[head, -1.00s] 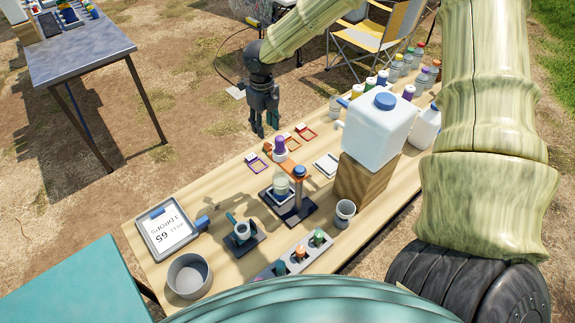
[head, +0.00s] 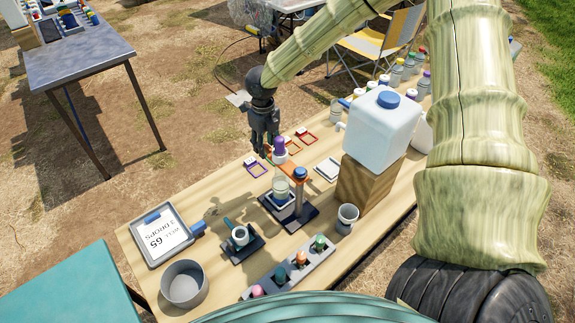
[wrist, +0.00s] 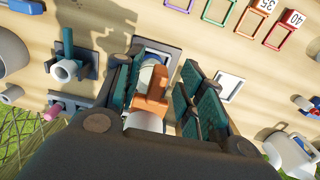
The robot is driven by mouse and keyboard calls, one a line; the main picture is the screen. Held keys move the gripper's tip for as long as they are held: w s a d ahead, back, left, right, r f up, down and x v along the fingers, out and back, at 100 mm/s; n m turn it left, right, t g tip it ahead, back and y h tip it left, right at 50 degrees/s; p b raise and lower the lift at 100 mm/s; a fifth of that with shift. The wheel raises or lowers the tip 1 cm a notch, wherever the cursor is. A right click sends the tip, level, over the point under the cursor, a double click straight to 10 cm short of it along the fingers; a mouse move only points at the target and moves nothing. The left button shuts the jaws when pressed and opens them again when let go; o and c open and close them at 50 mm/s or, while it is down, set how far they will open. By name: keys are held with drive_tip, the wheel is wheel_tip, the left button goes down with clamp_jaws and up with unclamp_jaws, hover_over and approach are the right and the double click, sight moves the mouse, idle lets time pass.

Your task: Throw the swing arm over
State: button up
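The orange swing arm (head: 295,171) is mounted on a post with a blue cap (head: 300,172) above a dark base.
A white jug (head: 383,125) on a wooden block (head: 368,182) stands right of the stand. A grey cup (head: 346,218), a small dark stand (head: 240,245), a grey bowl (head: 185,285) and a tilted display (head: 160,236) surround it. Coloured square frames (head: 257,169) lie behind.

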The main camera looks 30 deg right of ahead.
drive_tip(key=shift+c, duration=0.3)
clamp_jaws()
drive_tip(key=s+a+n+p, duration=0.3)
drive_tip(key=a+n+p, duration=0.1)
drive_tip(key=a, duration=0.3)
drive_tip(key=shift+a+n, duration=0.15)
drive_tip(key=shift+n, duration=0.75)
